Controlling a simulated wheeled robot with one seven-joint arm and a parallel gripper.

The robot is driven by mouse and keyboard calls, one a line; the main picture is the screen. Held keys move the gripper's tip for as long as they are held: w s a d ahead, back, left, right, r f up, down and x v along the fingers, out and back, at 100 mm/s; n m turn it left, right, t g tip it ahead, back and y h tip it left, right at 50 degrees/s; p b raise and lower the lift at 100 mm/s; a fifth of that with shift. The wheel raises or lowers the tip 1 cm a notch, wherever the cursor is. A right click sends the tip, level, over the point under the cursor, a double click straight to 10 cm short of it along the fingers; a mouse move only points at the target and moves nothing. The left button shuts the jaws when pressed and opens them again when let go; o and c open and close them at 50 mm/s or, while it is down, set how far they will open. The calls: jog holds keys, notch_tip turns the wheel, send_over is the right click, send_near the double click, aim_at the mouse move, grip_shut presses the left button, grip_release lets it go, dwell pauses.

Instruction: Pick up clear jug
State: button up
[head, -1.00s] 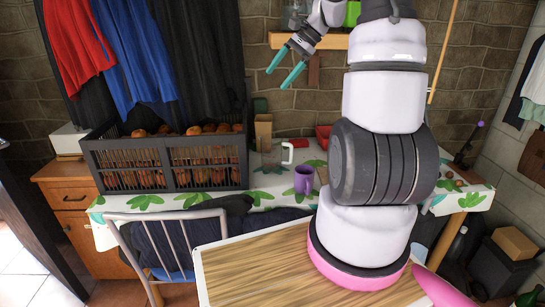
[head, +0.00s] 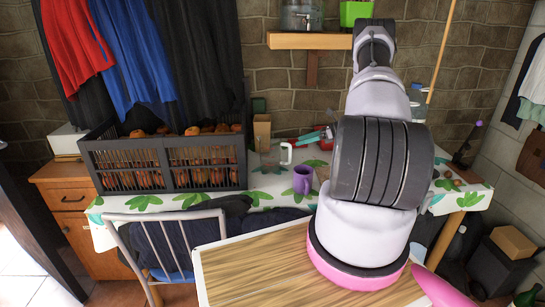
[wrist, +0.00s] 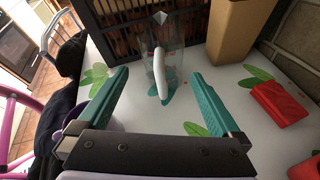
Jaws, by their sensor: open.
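The clear jug (head: 272,157) stands upright on the leaf-patterned table, with its white handle on its right side. In the wrist view the clear jug (wrist: 154,70) is ahead, its white handle facing me between the lines of my fingers. My gripper (wrist: 159,80) is open and empty, with one teal finger on each side of the view. In the head view my gripper (head: 305,138) is just right of the jug, partly hidden by my arm.
A purple mug (head: 303,179) stands in front of the jug. A dark crate of round produce (head: 120,160) is to its left. A tan box (wrist: 236,30) stands behind right, and a red item (wrist: 279,103) lies to the right. A chair (head: 165,222) is at the table's front.

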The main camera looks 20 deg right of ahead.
aim_at(285, 145)
jog(key=x, duration=0.8)
jog(key=shift+a, duration=0.1)
jog(key=shift+r, duration=0.1)
grip_shut()
dwell(1.2)
